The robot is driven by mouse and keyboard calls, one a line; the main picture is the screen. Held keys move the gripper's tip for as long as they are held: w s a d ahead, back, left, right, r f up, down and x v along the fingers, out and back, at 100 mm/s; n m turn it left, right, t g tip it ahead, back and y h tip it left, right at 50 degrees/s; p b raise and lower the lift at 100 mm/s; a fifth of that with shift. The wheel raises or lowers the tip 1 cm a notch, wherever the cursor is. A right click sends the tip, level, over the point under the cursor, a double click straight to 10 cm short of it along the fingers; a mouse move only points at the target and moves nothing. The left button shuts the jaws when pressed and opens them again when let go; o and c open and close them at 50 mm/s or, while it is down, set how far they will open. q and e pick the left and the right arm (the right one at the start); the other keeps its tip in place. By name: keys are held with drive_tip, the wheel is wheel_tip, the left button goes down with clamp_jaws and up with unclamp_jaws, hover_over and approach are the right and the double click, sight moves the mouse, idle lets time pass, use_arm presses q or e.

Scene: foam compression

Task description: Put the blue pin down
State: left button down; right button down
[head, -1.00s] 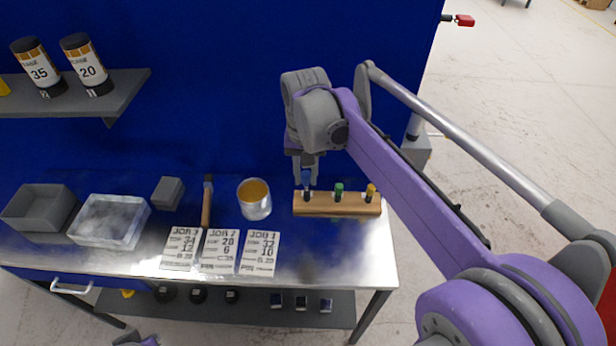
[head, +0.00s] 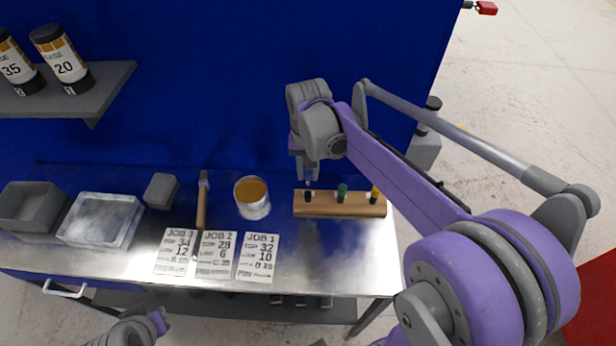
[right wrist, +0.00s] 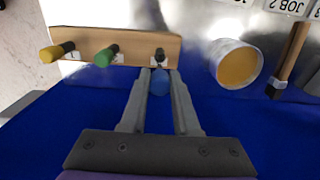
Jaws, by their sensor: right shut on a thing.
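The wooden block (head: 340,207) stands on the bench with a green pin (head: 342,190) and a yellow pin (head: 375,193) upright in it. My right gripper (head: 309,181) points down over the block's left end, shut on the blue pin (right wrist: 159,82). In the right wrist view the blue pin's head lies between the fingertips (right wrist: 160,76). A black part (right wrist: 159,55) shows just beyond it, at the block. The fingers mostly hide the blue pin in the head view. I cannot tell how deep it sits in the block. My left gripper is not in view.
An orange-filled can (head: 252,197) and a hammer (head: 202,200) are left of the block. Job cards (head: 216,254) lie in front of them. A grey bin (head: 30,207), a clear tray (head: 97,222) and a grey cube (head: 161,190) are further left. A blue panel (head: 220,80) rises behind.

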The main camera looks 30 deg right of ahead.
sight(308, 180)
wheel_tip(308, 180, down, 2)
drive_tip(key=shift+f, duration=0.2)
drive_tip(key=shift+f+b, duration=0.45)
drive_tip(key=shift+f, duration=0.1)
drive_tip(key=c, duration=0.7)
unclamp_jaws()
drive_tip(key=shift+o, duration=0.2)
